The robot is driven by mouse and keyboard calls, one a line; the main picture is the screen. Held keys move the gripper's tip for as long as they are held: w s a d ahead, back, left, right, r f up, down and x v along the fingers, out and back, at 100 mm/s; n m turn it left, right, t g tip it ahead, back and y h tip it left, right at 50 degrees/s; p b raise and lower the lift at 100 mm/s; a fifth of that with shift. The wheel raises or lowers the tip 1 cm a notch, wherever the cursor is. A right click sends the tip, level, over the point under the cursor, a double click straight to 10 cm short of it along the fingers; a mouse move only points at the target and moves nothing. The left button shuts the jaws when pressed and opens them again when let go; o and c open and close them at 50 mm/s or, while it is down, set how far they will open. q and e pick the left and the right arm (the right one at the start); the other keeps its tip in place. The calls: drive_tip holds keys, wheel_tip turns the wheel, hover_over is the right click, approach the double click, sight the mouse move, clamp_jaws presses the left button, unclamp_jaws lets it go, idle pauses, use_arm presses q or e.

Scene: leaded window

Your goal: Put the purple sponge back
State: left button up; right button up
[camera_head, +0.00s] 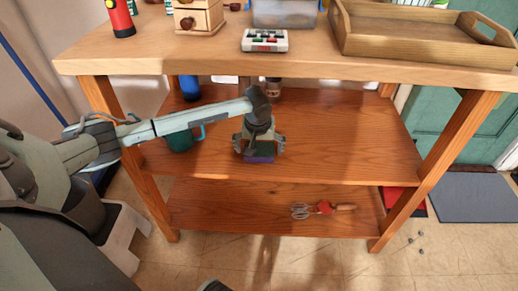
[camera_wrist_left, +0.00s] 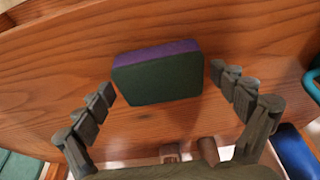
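The purple sponge (camera_head: 259,159) is on the middle shelf (camera_head: 340,150) of the wooden bench, near its front edge. In the left wrist view the sponge (camera_wrist_left: 158,80) shows a purple side and a large dark green face. My left gripper (camera_head: 259,143) reaches in from the left, directly at the sponge. In the left wrist view its fingers (camera_wrist_left: 162,82) are open, one on each side of the sponge, with visible gaps. In the head view the gripper hides part of the sponge. My right gripper is not in view.
A teal mug (camera_head: 180,141) stands left of the gripper, under my left forearm. A blue cup (camera_head: 190,89) and a brown jar (camera_head: 272,90) are farther back. The tabletop (camera_head: 190,58) overhangs the shelf. The shelf's right side is clear.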

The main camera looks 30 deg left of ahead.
use_arm(q)
drive_tip(key=shift+r, duration=0.2)
drive_tip(key=v, duration=0.2)
drive_tip(key=shift+r, duration=0.3)
drive_tip(key=s+d, duration=0.2)
drive_tip(key=s, duration=0.1)
drive_tip(key=s+d, duration=0.1)
drive_tip(key=s, duration=0.1)
drive_tip(key=shift+s+b, duration=0.2)
drive_tip(key=shift+b, duration=0.15)
drive_tip(key=s+d, duration=0.3)
drive_tip(key=s, duration=0.2)
drive_tip(key=shift+s+b, duration=0.2)
drive_tip(key=shift+b, duration=0.1)
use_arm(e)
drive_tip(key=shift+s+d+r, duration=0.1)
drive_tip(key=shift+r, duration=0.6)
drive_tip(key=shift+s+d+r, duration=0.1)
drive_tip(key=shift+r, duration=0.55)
